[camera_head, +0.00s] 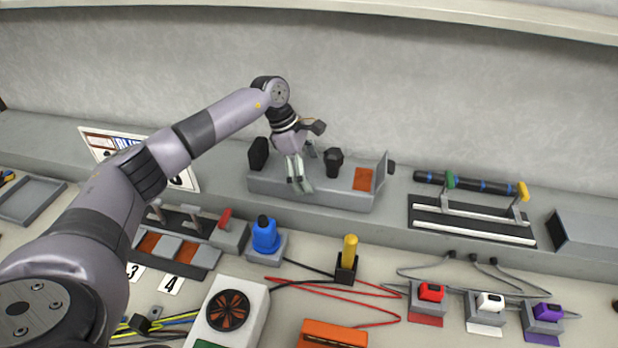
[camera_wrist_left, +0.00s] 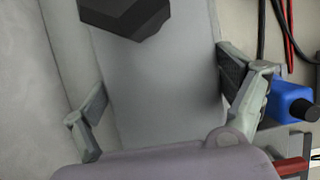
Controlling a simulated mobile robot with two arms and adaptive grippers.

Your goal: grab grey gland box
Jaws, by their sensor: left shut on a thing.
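The grey gland box (camera_head: 340,194) sits on the raised grey ledge along the back wall. It is a long grey block with black fittings and an orange square near its right end. My left gripper (camera_head: 301,182) reaches down onto its left-middle part and is shut on it. In the left wrist view the box's flat grey top (camera_wrist_left: 165,75) fills the middle, with a black fitting (camera_wrist_left: 125,15) on it. The fingers of my left gripper (camera_wrist_left: 168,112) lie at its two sides. My right gripper is not in view.
A blue plug (camera_head: 265,236) and a yellow-handled holder (camera_head: 348,258) stand in front of the ledge. A rack with a black bar (camera_head: 474,186) is at the right. Cables and red, white and purple connectors lie at the front right.

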